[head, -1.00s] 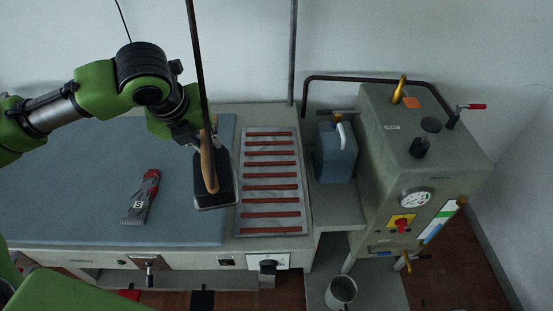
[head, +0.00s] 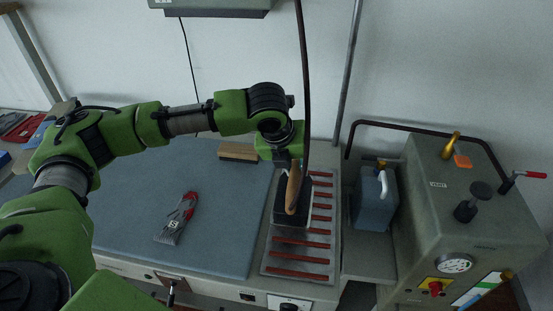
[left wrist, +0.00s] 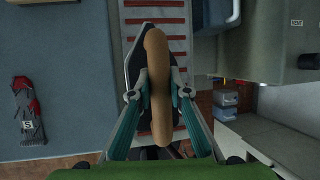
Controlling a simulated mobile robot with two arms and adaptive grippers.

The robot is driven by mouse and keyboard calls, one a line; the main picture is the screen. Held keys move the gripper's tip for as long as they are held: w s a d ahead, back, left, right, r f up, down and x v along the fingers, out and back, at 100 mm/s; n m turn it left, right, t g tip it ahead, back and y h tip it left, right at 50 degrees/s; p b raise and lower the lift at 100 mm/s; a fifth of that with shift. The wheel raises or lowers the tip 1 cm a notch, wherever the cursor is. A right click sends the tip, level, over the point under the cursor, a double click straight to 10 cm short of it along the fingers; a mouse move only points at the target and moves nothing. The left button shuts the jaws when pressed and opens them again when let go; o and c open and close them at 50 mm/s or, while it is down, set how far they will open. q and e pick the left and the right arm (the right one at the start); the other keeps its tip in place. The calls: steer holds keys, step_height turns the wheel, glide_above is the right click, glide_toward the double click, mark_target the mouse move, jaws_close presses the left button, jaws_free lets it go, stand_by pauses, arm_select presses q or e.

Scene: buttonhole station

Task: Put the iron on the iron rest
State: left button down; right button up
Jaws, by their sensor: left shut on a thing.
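The iron (head: 293,211) has a dark body and a curved wooden handle. It appears over the left and middle part of the iron rest (head: 299,257), a grey metal plate with several red strips. I cannot tell whether the iron touches the rest or hangs just above it. My left gripper (head: 293,172) is shut on the handle from above. In the left wrist view the fingers (left wrist: 158,94) flank the wooden handle, and the iron (left wrist: 135,60) hides part of the strips of the rest (left wrist: 154,14). My right gripper is not in view.
A blue-grey canister (head: 374,200) and the boiler (head: 450,225) stand right of the rest. A dark cable (head: 303,60) hangs down to the iron.

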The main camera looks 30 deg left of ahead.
mark_target(309, 182)
arm_select(q)
steer(key=d+f, duration=0.1)
steer(key=w+f, duration=0.1)
steer(key=w+d+f+p, duration=0.1)
steer(key=f, duration=0.1)
steer(key=shift+w+d, duration=0.25)
steer(key=shift+d, duration=0.1)
step_height(309, 182, down, 3)
steer(key=shift+w+d+r+p, duration=0.1)
steer(key=shift+d+r+p, duration=0.05)
steer(key=shift+p, duration=0.5)
steer(key=shift+f, duration=0.4)
steer(key=c, duration=1.9)
jaws_free()
steer(key=shift+s+f, duration=0.25)
steer(key=shift+f, duration=0.05)
steer(key=shift+r, duration=0.1)
steer(key=b+v, duration=0.1)
steer(key=v, duration=1.1)
steer(key=shift+b, duration=0.4)
steer(key=shift+w, duration=0.1)
